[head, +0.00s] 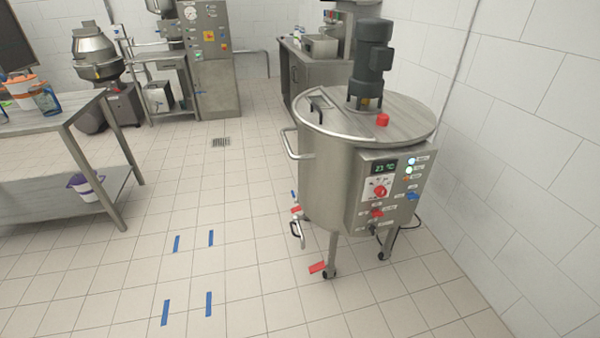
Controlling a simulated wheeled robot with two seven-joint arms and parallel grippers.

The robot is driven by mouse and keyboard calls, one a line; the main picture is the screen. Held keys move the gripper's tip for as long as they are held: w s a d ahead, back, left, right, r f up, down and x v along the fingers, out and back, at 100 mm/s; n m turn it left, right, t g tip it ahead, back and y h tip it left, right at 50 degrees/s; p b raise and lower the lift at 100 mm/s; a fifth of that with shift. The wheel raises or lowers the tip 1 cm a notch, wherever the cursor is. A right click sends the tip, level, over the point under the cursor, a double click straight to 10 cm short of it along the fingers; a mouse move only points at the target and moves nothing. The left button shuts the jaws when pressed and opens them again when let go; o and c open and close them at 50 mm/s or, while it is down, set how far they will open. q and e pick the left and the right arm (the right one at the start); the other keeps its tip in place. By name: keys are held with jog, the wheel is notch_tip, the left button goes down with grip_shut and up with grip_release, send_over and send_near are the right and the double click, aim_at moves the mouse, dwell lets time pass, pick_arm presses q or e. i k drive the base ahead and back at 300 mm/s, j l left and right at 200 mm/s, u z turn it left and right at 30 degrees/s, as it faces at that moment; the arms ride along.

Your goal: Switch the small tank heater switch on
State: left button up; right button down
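The small tank (328,180) is a round steel vessel on wheeled legs, standing on the floor right of centre, near the right wall. A grey motor (371,62) stands on its lid. Its control box (350,205) faces me, with a lit display (384,166) reading about 23 °C, a red knob (380,191) on a white plate, a red switch (376,213) below it, a blue switch (412,196) at right and lit lamps (411,160) above. The labels are too small to read, so I cannot tell which control is the heater switch. Neither gripper is in view.
A steel table (60,125) with containers stands at the left. Machines and a cabinet (213,60) line the back. Blue tape marks (209,303) lie on open tiled floor left of the tank. A red-handled valve (296,210) and a red pedal-like part (317,267) stick out low.

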aim_at(376, 212)
jog(key=l+z, duration=0.1)
jog(key=l, duration=0.25)
jog(key=i+l+z, duration=0.15)
jog(key=l, duration=0.2)
jog(key=l+z, duration=0.1)
jog(key=l, duration=0.3)
jog(key=i+l+z, duration=0.1)
jog(key=l, duration=0.2)
jog(key=i, duration=0.05)
